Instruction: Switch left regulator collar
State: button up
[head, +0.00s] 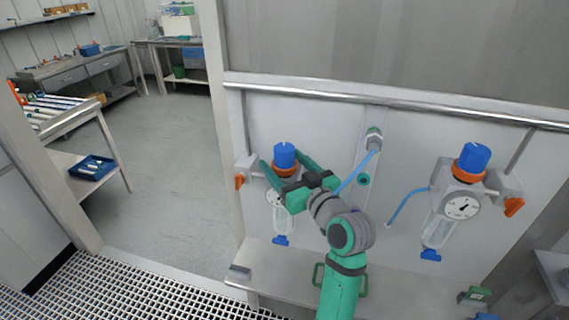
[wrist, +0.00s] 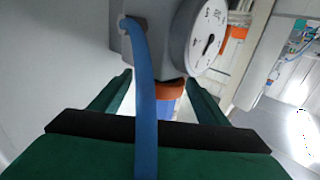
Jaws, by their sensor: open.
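The left regulator has a blue knob (head: 284,155) on top, an orange collar (head: 286,171) under it, and a round gauge (wrist: 208,40) on its grey body. My gripper (head: 280,158) is open, with one finger on each side of the knob and collar in the head view. In the wrist view the orange collar (wrist: 170,90) shows between the open fingers (wrist: 157,84), nearer the right one. Contact cannot be told. My gripper partly hides the left gauge in the head view.
A blue hose (wrist: 145,90) crosses close in front of the wrist camera. A second regulator with a blue knob (head: 472,158) and gauge (head: 460,208) stands at right. A metal rail (head: 400,104) runs above, and a ledge (head: 400,286) lies below.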

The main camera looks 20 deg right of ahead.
jog(key=c, duration=1.5)
jog(key=shift+r, duration=0.8)
jog(key=o, duration=1.5)
jog(key=shift+s+f, duration=0.1)
jog(key=s+d, duration=0.2)
jog(key=s, duration=0.8)
jog(key=shift+s, duration=0.25)
